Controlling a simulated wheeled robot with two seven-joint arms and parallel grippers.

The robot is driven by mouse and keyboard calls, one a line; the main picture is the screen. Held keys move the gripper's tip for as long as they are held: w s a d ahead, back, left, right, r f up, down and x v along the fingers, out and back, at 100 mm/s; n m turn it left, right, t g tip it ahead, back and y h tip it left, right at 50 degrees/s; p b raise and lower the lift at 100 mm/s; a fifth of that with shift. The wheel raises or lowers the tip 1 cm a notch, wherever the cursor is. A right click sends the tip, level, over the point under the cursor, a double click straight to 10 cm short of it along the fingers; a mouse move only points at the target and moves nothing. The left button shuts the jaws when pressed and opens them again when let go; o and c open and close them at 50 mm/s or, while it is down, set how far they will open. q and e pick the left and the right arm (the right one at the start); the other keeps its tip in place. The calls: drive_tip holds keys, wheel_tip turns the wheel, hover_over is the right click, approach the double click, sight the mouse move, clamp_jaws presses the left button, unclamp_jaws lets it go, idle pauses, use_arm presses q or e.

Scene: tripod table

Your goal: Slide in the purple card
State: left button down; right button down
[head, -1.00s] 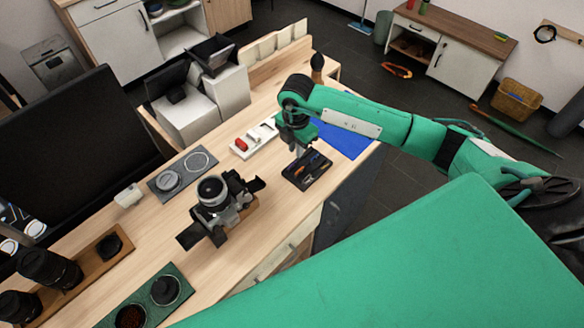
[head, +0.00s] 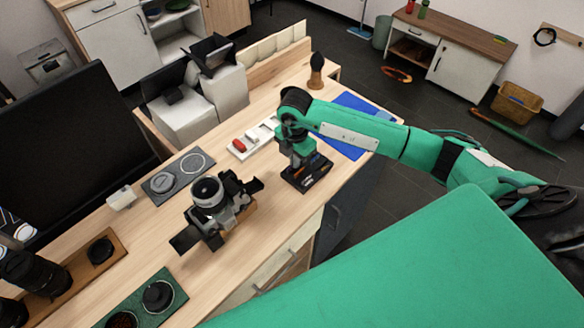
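My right gripper (head: 300,160) points down just above the black tray (head: 318,176). The tray holds small, partly orange and blue items, and the gripper and arm cover part of it. I cannot tell whether the fingers are open or touch anything. I cannot pick out a purple card. A camera (head: 207,192) with black flaps opened out stands on the wooden table (head: 240,262), left of the tray. My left gripper is not in view.
A white holder (head: 240,149) with a red item lies behind the tray. A blue mat (head: 345,148) and a brush (head: 316,70) are at the far right. A grey two-ring mat (head: 160,188), a green tray (head: 181,296) and lenses (head: 30,275) surround the camera.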

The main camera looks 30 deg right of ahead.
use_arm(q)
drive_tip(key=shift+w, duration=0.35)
use_arm(e)
drive_tip(key=shift+r, duration=0.1)
